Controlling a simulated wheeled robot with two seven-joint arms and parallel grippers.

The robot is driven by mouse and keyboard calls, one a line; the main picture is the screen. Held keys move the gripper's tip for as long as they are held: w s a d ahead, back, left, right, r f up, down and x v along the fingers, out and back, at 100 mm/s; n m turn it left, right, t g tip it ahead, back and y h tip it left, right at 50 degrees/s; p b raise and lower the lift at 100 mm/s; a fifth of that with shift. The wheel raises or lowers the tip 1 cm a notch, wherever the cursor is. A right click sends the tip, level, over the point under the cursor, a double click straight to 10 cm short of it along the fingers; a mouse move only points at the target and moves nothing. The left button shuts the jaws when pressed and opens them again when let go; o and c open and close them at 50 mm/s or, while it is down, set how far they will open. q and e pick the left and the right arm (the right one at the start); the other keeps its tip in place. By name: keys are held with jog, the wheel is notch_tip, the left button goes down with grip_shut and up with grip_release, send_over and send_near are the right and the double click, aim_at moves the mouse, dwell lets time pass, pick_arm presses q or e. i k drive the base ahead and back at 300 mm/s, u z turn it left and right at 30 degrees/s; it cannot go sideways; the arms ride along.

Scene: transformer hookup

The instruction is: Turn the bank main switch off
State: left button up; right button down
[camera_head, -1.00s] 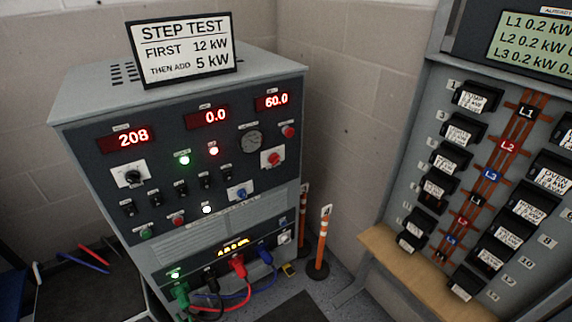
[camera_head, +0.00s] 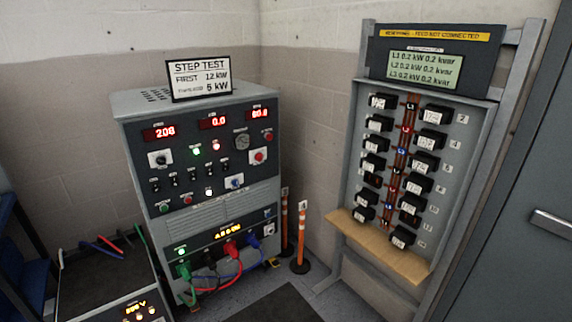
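A grey test cabinet (camera_head: 215,192) stands at the centre left. Its displays read about 208, 0.0 and 60. Its front carries a black rotary knob (camera_head: 160,159) on a white plate, a red knob (camera_head: 259,156) on a white plate, a blue knob (camera_head: 235,182) and several small black toggle switches (camera_head: 198,174). A white-plated control (camera_head: 269,229) sits low at the right. I cannot read the small labels, so I cannot tell which one is the bank main switch or its position. Neither of my grippers is in view.
A breaker panel (camera_head: 353,150) stands at the right, with a green display (camera_head: 424,68) and a wooden ledge (camera_head: 385,252). Orange posts (camera_head: 301,238) stand between the units. Coloured cables plug in low on the cabinet. A dark bench (camera_head: 95,275) is at left, a grey door (camera_head: 520,220) at right.

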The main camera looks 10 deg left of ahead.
aim_at(259, 156)
jog(key=z, duration=0.4)
jog(key=i, duration=0.55)
jog(key=z, duration=0.6)
jog(key=i, duration=1.5)
jog(key=u, duration=0.9)
